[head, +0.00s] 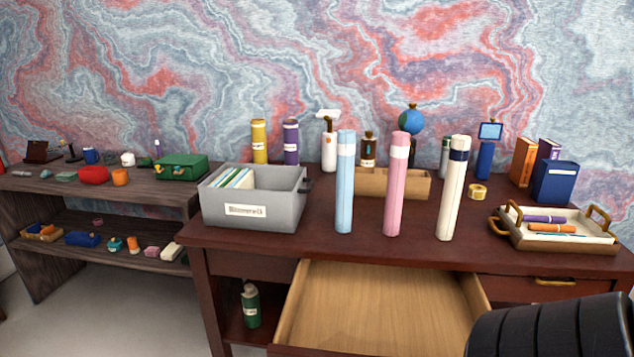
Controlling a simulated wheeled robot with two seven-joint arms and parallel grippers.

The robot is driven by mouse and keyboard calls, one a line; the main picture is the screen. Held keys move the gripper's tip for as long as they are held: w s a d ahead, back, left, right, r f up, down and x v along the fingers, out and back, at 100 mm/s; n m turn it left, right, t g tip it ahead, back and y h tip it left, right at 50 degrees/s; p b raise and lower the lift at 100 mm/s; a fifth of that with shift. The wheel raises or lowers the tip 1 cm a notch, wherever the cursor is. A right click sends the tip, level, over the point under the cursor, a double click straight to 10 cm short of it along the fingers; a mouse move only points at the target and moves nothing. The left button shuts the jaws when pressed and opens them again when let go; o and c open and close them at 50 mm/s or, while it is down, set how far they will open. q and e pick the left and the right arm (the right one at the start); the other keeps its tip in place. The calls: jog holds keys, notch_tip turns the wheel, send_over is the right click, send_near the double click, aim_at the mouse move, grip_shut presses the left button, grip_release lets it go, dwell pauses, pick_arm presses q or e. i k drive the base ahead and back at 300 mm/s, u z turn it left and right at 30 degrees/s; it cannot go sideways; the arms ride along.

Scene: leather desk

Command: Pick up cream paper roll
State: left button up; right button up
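The cream paper roll (452,195) stands upright near the front edge of the dark red-brown desk (270,247). It has a dark navy band near its top. A pink roll (396,190) stands upright to its left, and a light blue roll (345,190) stands farther left. The three rolls stand apart from each other. Neither of my grippers shows in the head view.
A drawer (380,305) is pulled open below the rolls. A grey bin (255,205) stands left. A tray with gold handles (560,241) stands right. A wooden box (410,186) and bottles are behind. A black ribbed shape fills the lower right corner.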

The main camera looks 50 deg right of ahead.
aim_at(460, 147)
jog(key=u, duration=1.4)
jog(key=k, duration=2.75)
jog(key=z, duration=1.25)
